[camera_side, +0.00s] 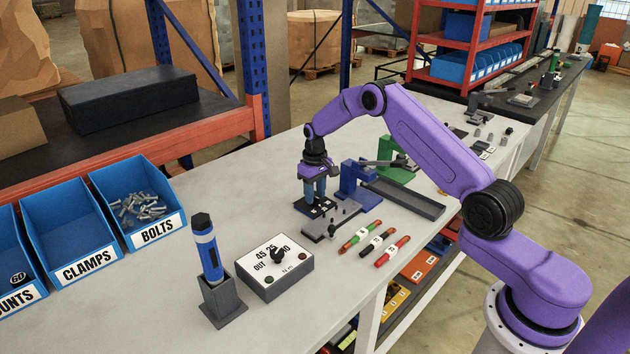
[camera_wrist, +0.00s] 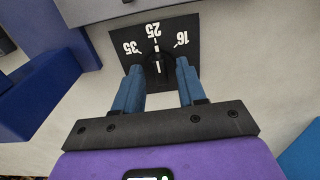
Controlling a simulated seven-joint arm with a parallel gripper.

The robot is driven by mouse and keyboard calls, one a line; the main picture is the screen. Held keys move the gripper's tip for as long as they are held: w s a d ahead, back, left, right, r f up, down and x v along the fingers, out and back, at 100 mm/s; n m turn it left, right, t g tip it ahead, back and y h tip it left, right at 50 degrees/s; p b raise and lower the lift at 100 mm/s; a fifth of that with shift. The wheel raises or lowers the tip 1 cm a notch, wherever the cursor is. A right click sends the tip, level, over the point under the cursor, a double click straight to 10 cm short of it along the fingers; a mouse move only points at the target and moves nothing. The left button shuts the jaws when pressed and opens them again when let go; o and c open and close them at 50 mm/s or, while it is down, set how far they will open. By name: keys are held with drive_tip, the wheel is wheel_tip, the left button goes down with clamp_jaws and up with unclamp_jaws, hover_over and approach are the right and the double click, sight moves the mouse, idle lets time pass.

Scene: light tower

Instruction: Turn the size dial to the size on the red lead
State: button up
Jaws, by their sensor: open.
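The size dial is a black plate (camera_wrist: 183,28) marked 35, 25 and 16 in the wrist view, with a dark knob (camera_wrist: 152,72) on it. The knob's white line points towards 25. My gripper (camera_wrist: 160,82) is open, with one blue finger on each side of the knob; I cannot tell whether they touch it. In the side view my gripper (camera_side: 320,194) is down over the plate, and the knob is hidden. The red lead (camera_side: 393,250) lies on the bench at the right of three short coloured leads. Its size marking is too small to read.
A blue clamp stand (camera_side: 357,180) and a grey tray (camera_side: 405,198) are close to my gripper. A grey dial box (camera_side: 275,268), a blue torch-like tool (camera_side: 207,250) and blue bins (camera_side: 140,205) stand left.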

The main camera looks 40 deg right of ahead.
sight(315, 196)
wheel_tip(315, 196, up, 17)
drive_tip(key=shift+r, duration=0.15)
idle(0.4)
